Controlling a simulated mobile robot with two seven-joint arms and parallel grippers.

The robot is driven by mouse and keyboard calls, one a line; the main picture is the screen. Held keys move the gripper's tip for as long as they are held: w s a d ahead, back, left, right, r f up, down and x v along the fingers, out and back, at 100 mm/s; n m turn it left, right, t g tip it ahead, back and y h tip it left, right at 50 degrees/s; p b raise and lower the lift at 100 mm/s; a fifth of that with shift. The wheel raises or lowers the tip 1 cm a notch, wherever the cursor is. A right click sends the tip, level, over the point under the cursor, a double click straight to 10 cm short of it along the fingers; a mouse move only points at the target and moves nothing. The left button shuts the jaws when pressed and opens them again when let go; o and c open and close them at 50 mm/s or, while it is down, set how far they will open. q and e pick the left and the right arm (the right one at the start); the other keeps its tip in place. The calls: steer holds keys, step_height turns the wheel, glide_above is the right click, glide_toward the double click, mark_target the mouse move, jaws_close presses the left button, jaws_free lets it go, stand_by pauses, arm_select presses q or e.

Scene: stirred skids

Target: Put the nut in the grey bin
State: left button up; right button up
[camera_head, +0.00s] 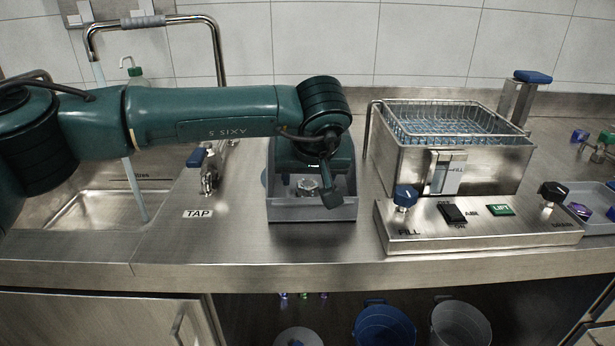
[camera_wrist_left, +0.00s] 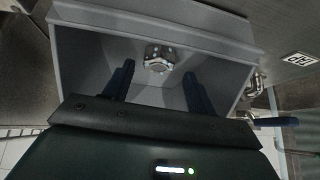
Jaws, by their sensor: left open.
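The nut (camera_head: 307,187) is a silvery metal piece inside the walls of the grey bin (camera_head: 312,213), which stands on the steel counter in the middle of the head view. In the left wrist view the nut (camera_wrist_left: 159,58) lies just past the tips of my left gripper (camera_wrist_left: 157,80), centred between its two dark blue fingers. The fingers are open and apart from the nut. They reach down into the grey bin (camera_wrist_left: 165,20). In the head view my arm's wrist hides the back of the bin and most of the fingers. My right gripper is out of view.
A sink with a tall tap (camera_head: 218,60) is at the left. A steel bath with a wire basket (camera_head: 455,122) and a control panel (camera_head: 480,228) stands right of the bin. A grey tray (camera_head: 602,226) with a purple part is at the far right. Buckets (camera_head: 384,328) stand below.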

arm_select(q)
steer(key=v, duration=1)
steer(key=shift+p, duration=0.35)
steer(key=shift+s+r, duration=0.3)
steer(key=shift+r, duration=0.15)
steer(key=shift+s, duration=0.1)
